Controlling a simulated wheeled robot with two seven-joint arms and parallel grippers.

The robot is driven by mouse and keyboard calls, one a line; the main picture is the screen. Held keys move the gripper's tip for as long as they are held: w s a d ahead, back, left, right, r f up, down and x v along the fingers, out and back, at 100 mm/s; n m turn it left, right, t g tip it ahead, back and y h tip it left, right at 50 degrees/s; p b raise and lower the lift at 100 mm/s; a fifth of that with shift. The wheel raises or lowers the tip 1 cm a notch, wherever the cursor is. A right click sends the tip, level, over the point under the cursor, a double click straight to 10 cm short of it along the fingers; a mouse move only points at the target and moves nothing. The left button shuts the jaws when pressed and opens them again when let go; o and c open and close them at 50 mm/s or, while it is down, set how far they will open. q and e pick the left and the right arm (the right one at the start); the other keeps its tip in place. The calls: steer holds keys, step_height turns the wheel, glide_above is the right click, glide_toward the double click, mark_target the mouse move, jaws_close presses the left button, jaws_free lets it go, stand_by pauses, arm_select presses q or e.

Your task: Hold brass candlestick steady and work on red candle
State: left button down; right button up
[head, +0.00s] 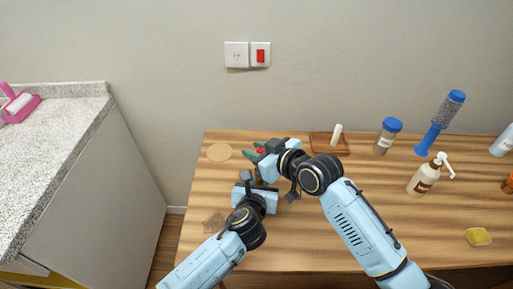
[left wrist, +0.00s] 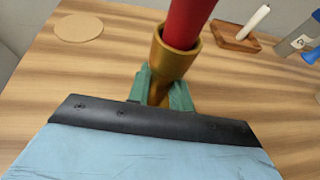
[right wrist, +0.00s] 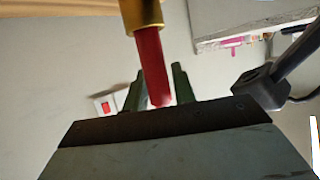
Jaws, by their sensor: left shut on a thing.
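The brass candlestick (left wrist: 172,62) stands upright in the left wrist view. My left gripper (left wrist: 166,92) is shut on its stem, below the flared cup. The red candle (left wrist: 188,20) sits in the cup. In the right wrist view, which is upside down, the candle (right wrist: 150,65) and the brass cup (right wrist: 140,14) show again. My right gripper (right wrist: 157,85) is open, with its green fingers on either side of the candle's end and a gap visible. In the head view only a bit of the red candle (head: 260,151) shows; my arms hide most of the candlestick.
A round tan disc (head: 219,152) lies at the table's back left. A brown tray with a white candle (head: 336,133) stands behind my right arm. Farther right are a blue-lidded jar (head: 387,137), a blue brush (head: 439,120), a pump bottle (head: 426,177) and a yellow sponge (head: 478,237).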

steer(key=o, duration=0.3)
steer(key=v, duration=1.2)
arm_select(q)
steer(key=c, duration=1.2)
jaws_free()
steer(key=shift+o, duration=0.2)
